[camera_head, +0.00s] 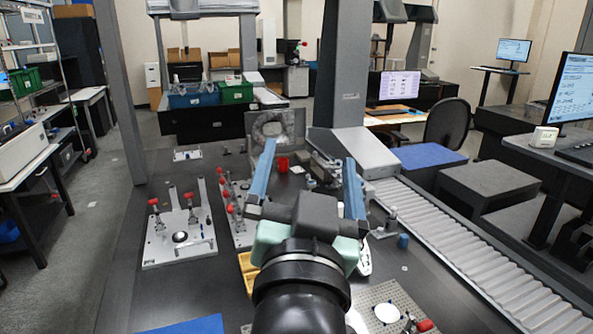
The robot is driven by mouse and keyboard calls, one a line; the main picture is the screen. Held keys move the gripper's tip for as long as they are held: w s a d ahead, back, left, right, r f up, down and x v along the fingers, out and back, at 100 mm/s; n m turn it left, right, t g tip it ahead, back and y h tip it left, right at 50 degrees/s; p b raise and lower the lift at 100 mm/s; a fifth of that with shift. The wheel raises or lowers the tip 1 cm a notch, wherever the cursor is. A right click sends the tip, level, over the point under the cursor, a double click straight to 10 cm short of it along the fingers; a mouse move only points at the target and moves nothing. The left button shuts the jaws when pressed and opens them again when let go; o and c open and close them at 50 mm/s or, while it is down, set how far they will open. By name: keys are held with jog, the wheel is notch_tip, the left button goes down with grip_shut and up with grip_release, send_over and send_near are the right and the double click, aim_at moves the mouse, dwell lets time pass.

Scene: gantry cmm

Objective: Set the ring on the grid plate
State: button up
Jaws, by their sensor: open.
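My gripper (309,150) is in the middle of the view, its two blue fingers spread wide apart and pointing away from me. I see nothing held between them. A grid plate (362,308) with many small holes lies at the bottom right, partly hidden by my arm. A white disc (387,313) and a red-handled clamp (425,326) are on it. A grey ring shape (268,128) shows on an upright grey block (293,122) beyond the left finger. I cannot tell whether this is the task's ring or part of the block.
A fixture plate (205,246) with red-knobbed clamps lies at left, and more clamps (229,194) stand nearer the fingers. A red cup (282,163) stands beyond the gripper. A roller conveyor (450,235) runs along the right. A grey column (341,75) rises behind.

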jog(key=s+r+n+t, duration=0.2)
jog(key=s+r, duration=0.3)
jog(key=r, duration=0.3)
jog(key=s+a+r+n+t+y, duration=0.1)
jog(key=s+r+t, duration=0.3)
jog(key=r, duration=0.5)
jog(key=shift+s+a+n+t, duration=0.25)
jog(key=shift+s+n+t, duration=0.15)
jog(key=shift+s, duration=0.6)
